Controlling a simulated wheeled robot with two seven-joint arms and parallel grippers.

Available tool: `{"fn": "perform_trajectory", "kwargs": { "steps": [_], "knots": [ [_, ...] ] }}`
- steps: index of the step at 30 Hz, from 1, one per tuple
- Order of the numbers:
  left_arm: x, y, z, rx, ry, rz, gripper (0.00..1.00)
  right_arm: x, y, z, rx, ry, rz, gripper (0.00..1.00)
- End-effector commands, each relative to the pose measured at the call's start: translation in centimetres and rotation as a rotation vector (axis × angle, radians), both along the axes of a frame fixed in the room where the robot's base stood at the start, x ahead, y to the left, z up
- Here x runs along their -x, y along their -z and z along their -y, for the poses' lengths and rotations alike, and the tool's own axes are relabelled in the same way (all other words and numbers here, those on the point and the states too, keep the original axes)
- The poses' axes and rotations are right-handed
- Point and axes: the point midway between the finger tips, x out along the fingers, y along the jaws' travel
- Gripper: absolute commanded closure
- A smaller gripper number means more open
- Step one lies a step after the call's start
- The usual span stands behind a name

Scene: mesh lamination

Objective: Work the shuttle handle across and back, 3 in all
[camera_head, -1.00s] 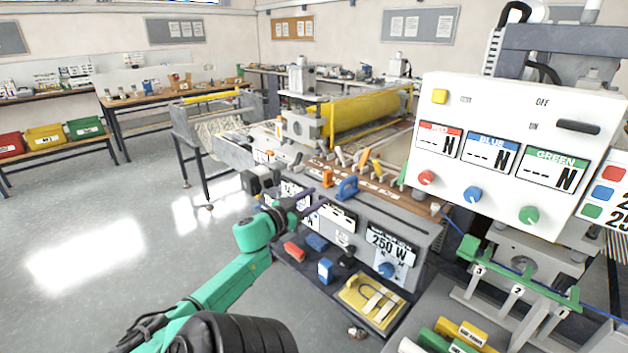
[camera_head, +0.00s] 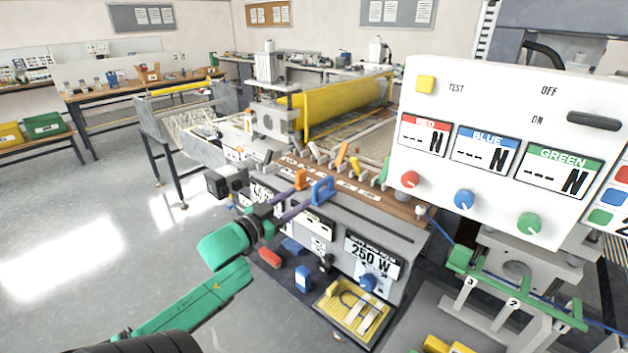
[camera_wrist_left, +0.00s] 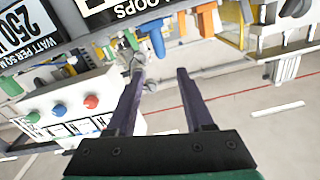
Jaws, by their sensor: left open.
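A blue handle (camera_head: 323,190) and an orange handle (camera_head: 301,180) stand side by side at the front edge of the machine's wooden top; I cannot tell by a label which is the shuttle handle. My left gripper (camera_head: 300,200) is open, its two dark purple fingers pointing at the handles from the front left. In the left wrist view, the blue handle (camera_wrist_left: 155,34) shows beyond the gap between the open fingers (camera_wrist_left: 157,74), and the orange handle (camera_wrist_left: 205,18) lies to its right. Nothing shows between the fingers. My right gripper is out of view.
A white control box (camera_head: 500,150) with red, blue and green knobs fills the right side. A yellow roller (camera_head: 345,105) lies behind the handles. Below the front panel, a dark shelf holds a yellow tray (camera_head: 352,312) and several small blocks. Open floor is at left.

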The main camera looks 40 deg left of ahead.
Motion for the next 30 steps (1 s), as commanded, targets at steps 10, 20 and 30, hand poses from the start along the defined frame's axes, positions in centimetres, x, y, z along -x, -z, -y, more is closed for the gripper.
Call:
{"fn": "perform_trajectory", "kwargs": {
  "steps": [10,20,30],
  "knots": [
    [-7.7,-0.5,-0.3,-0.002,-0.001,0.003,0.48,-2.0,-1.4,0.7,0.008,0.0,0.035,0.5],
    [-10.8,-0.1,-0.3,-0.001,-0.001,-0.001,0.48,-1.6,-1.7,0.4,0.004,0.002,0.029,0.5],
    [-10.7,-0.1,-0.3,-0.001,-0.001,-0.001,1.0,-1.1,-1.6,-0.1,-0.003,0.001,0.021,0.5]
  ]
}}
